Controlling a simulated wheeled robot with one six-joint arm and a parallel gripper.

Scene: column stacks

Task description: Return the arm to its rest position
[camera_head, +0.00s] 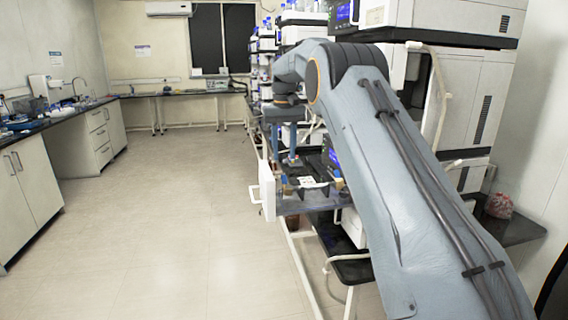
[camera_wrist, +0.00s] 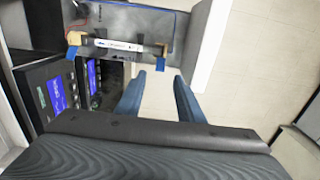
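My gripper (camera_wrist: 159,75) is open in the wrist view. Its two blue fingers stand apart, with only pale floor between them and nothing held. In the head view my arm stretches from the lower right up toward the instrument stacks, then bends down, and the gripper (camera_head: 284,142) hangs above a low shelf. In the wrist view a slim white column (camera_wrist: 118,44) with tan end pieces lies across a grey tray (camera_wrist: 150,20), beyond the fingertips and apart from them.
Instruments with lit blue screens (camera_wrist: 57,95) stand close at the left in the wrist view. Stacked white instruments (camera_head: 480,95) stand beside and behind my arm. A shelf (camera_head: 305,205) with a white side panel juts into the aisle. The floor (camera_head: 170,230) at left is clear.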

